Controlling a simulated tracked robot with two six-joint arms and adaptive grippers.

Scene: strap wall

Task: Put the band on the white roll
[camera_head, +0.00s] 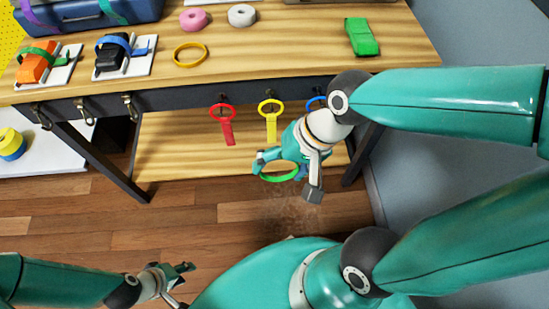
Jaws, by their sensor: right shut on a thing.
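The white roll (242,15) lies on the bench top near the back, right of a pink roll (193,19). A flat yellow ring-shaped band (175,60) lies on the bench in front of the pink roll. My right gripper (285,172) is below and in front of the bench edge, shut on a green loop (280,178); its fingers hide part of the loop. My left gripper (180,283) is low at the lower left over the floor, with fingers apart and empty.
Red (227,131), yellow (271,124) and blue (316,103) straps hang from the bench front. A green block (361,37) lies on the bench at right. Orange (36,66) and black (110,56) strapped blocks stand at left. The bench middle is clear.

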